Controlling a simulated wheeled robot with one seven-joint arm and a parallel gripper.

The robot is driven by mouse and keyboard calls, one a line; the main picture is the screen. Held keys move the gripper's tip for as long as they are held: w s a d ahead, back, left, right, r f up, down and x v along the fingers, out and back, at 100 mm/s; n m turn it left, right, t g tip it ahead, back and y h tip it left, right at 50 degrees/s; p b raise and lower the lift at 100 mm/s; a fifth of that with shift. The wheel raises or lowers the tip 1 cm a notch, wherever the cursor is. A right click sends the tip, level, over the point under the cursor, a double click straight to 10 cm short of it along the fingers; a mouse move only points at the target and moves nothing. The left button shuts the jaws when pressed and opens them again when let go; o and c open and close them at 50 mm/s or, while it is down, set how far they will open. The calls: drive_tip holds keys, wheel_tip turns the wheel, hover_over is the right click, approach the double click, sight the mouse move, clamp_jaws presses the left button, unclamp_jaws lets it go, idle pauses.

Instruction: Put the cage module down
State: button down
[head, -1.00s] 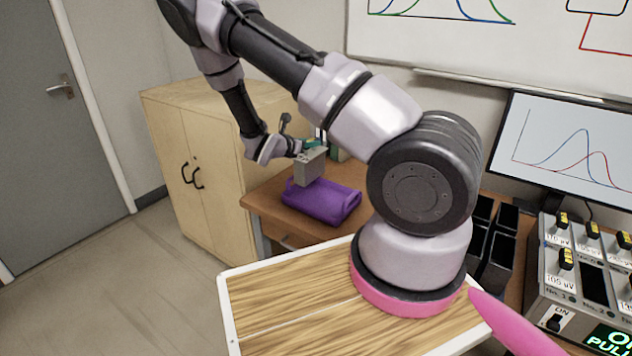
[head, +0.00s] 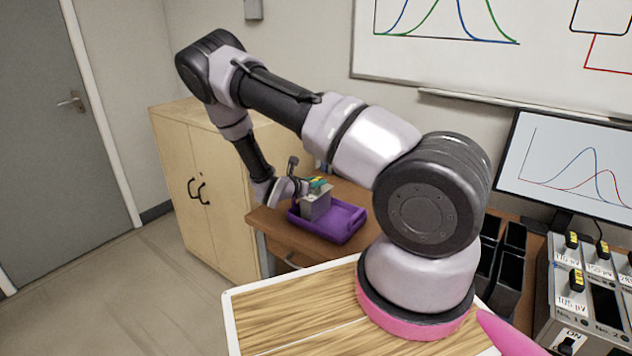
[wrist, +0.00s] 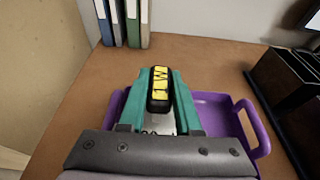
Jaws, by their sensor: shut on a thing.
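The cage module is a grey box (head: 316,204) with a black and yellow handle on top, in the head view. In the wrist view its handle (wrist: 160,90) sits between the teal fingers of my gripper (wrist: 161,88). My gripper (head: 317,184) is shut on the module's handle. The module is upright and over the left part of a purple tray (head: 343,224). I cannot tell whether its base touches the tray floor. The tray lies on the brown desk, and its right handle and part of its floor show in the wrist view (wrist: 262,135).
Binders (wrist: 118,22) stand at the back of the desk. Black open holders (head: 508,265) stand to the right of the tray. A wooden cabinet (head: 205,175) is at the left. A monitor (head: 565,165) and an instrument panel (head: 580,310) are at the right.

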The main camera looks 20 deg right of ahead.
drive_tip(key=shift+f, duration=0.15)
drive_tip(key=c, duration=0.6)
unclamp_jaws()
